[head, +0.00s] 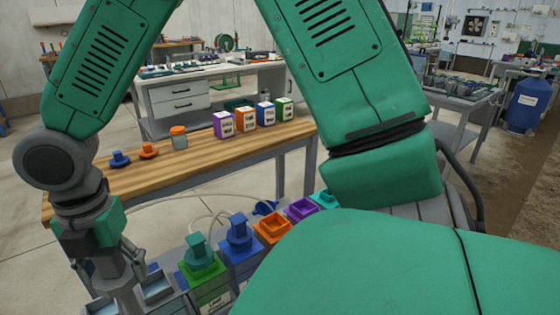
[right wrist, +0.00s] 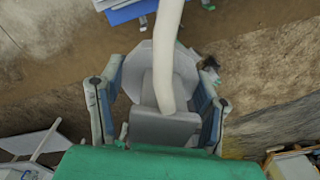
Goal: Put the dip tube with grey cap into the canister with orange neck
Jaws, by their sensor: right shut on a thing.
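My right gripper (head: 112,277) hangs at the lower left of the head view, its arm arching over the top of the picture. In the right wrist view it (right wrist: 160,110) is shut on the grey cap (right wrist: 150,127) of the dip tube, whose cream tube (right wrist: 168,50) extends away between the fingers. In the head view the tube cannot be made out. The canister with orange neck (head: 272,229) stands in the row at lower centre, its square neck open. The gripper is left of it, apart. My left gripper is not in view.
Beside it stand a green canister (head: 207,292) and a blue canister (head: 243,270) with fittings in their tops, and an open purple neck (head: 302,208). A wooden bench (head: 190,165) behind holds caps, a jar and several small boxes. My green arm covers the lower right.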

